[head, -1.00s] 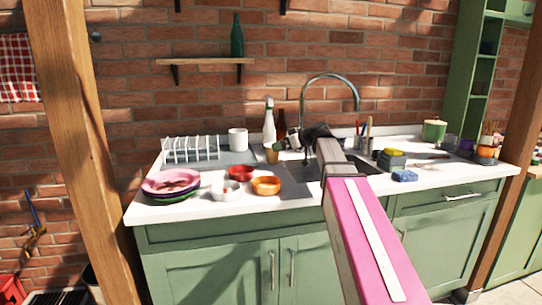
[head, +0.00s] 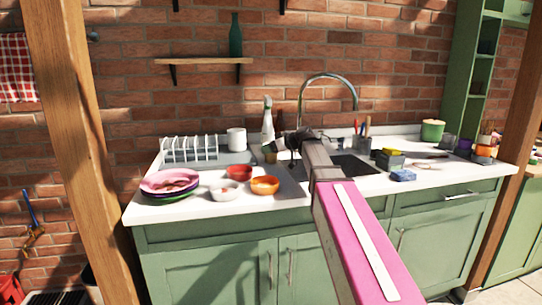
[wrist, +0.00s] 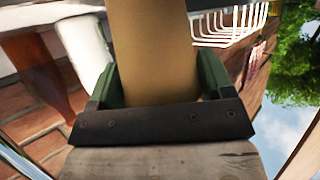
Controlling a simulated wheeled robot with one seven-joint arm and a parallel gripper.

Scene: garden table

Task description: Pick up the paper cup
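The tan paper cup (head: 270,158) stands on the counter near the left side of the sink, partly hidden by my gripper in the head view. In the wrist view the paper cup (wrist: 152,50) fills the space between the two green fingers of my gripper (wrist: 158,85). A finger lies close along each side of it. I cannot tell whether both fingers press on it. In the head view my gripper (head: 279,147) is small and dark, at the cup.
A white and green bottle (head: 267,124) and a brown bottle stand just behind the cup. Red (head: 239,172), white (head: 224,189) and orange (head: 265,185) bowls are in front. A dish rack (head: 188,150) and white mug (head: 236,139) stand left; the faucet (head: 329,76) rises to the right.

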